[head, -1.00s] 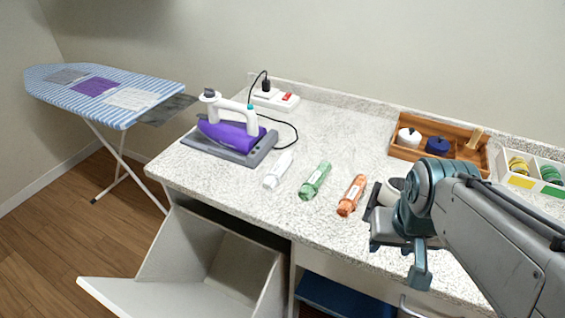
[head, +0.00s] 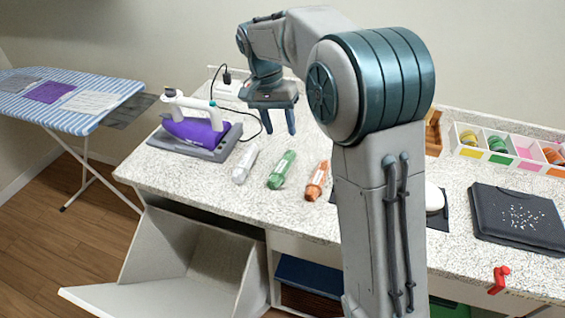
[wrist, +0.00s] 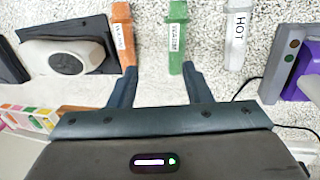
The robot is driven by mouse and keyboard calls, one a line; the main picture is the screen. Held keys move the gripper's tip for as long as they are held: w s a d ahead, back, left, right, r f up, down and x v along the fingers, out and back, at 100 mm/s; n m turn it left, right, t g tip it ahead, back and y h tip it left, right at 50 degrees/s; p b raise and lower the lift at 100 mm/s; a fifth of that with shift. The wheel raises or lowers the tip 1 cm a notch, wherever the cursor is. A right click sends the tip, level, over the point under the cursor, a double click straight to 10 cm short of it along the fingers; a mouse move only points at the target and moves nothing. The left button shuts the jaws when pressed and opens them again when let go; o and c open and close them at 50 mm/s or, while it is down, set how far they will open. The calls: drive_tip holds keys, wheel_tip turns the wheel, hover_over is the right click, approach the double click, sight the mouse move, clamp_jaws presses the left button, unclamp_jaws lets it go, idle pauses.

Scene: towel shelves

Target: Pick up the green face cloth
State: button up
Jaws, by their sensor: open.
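The green face cloth (head: 281,169) looks like a small green roll with a white label, lying on the speckled counter between a white roll (head: 245,164) and an orange roll (head: 317,181). My gripper (head: 272,122) is open and empty, pointing down above the counter, behind the rolls in the head view. In the wrist view the green roll (wrist: 177,60) lies ahead of my gripper (wrist: 160,70), nearer the right finger. The fingers look apart from it. The orange roll (wrist: 123,35) is to its left and the white roll (wrist: 236,35) to its right.
A purple iron (head: 195,130) on its grey stand is left of the rolls, its cord running behind them. A dark folded item (head: 518,218) and a divided tray (head: 497,147) are at right. A bin front (head: 150,285) hangs open below the counter. My arm hides part of the counter.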

drive_tip(key=w+a, duration=0.2)
approach(282, 163)
drive_tip(key=shift+m+g+h, duration=0.3)
drive_tip(key=shift+m, duration=0.1)
drive_tip(key=x, duration=0.3)
drive_tip(key=p+x, duration=0.1)
drive_tip(key=x, duration=0.1)
drive_tip(key=shift+a+f, duration=0.1)
drive_tip(key=shift+a, duration=0.2)
drive_tip(key=x, duration=0.3)
drive_tip(key=p+x, duration=0.1)
drive_tip(key=x, duration=0.1)
drive_tip(key=shift+w, duration=0.3)
drive_tip(key=c, duration=0.6)
